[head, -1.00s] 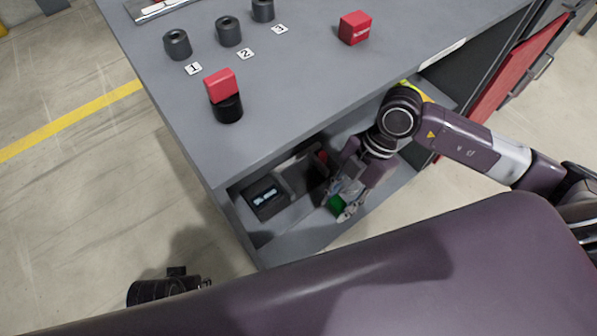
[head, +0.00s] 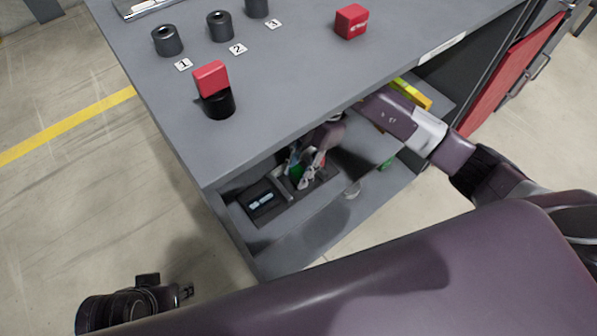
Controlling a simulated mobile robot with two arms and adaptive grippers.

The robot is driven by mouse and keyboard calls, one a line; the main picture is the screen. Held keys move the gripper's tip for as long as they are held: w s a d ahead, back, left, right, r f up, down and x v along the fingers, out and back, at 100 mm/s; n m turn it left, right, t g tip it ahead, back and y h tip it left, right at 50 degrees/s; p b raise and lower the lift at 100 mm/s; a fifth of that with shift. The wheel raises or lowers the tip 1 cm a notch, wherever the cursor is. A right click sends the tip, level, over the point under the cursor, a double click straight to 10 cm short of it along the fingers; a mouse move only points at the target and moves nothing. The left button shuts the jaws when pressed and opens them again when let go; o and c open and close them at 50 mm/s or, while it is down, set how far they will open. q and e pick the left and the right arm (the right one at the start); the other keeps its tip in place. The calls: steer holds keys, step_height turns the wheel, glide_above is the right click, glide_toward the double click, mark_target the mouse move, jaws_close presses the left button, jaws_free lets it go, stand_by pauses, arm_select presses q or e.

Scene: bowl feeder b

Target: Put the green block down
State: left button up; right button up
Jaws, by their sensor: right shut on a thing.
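The green block (head: 296,173) is between the fingers of my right gripper (head: 303,181), low inside the shelf opening under the grey worktop. Most of the block is hidden by the fingers. The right gripper is shut on it, at a dark tray (head: 286,189) with compartments; I cannot tell whether the block touches the tray. My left gripper (head: 187,291) shows only in part at the lower left, over the floor, far from the block.
The grey worktop (head: 270,85) overhangs the shelf. On it stand a red block (head: 211,79) on a black cylinder (head: 219,105), another red block (head: 351,22) and several black cylinders. A yellow thing (head: 413,93) and a green thing (head: 387,163) lie near my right arm.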

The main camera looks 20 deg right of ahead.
mark_target(298, 171)
arm_select(q)
steer(key=shift+r, duration=0.15)
arm_select(e)
steer(key=shift+f, duration=0.1)
steer(key=shift+f, duration=0.15)
steer(key=o, duration=1.2)
arm_select(q)
steer(key=shift+s, duration=0.1)
arm_select(e)
steer(key=shift+o, duration=0.2)
steer(key=shift+r, duration=0.2)
steer(key=p+v, duration=0.1)
steer(key=v, duration=0.4)
steer(key=shift+w+d+r+p, duration=0.1)
steer(key=shift+r+p, duration=0.2)
steer(key=shift+r, duration=0.05)
arm_select(q)
steer(key=x, duration=0.5)
steer(key=shift+s+f, duration=0.2)
steer(key=shift+f, duration=0.2)
arm_select(e)
steer(key=w+d, duration=0.1)
steer(key=d, duration=0.2)
steer(key=w+d, duration=0.1)
steer(key=d, duration=0.3)
steer(key=w+d, duration=0.2)
steer(key=d, duration=0.2)
steer(key=shift+f, duration=0.35)
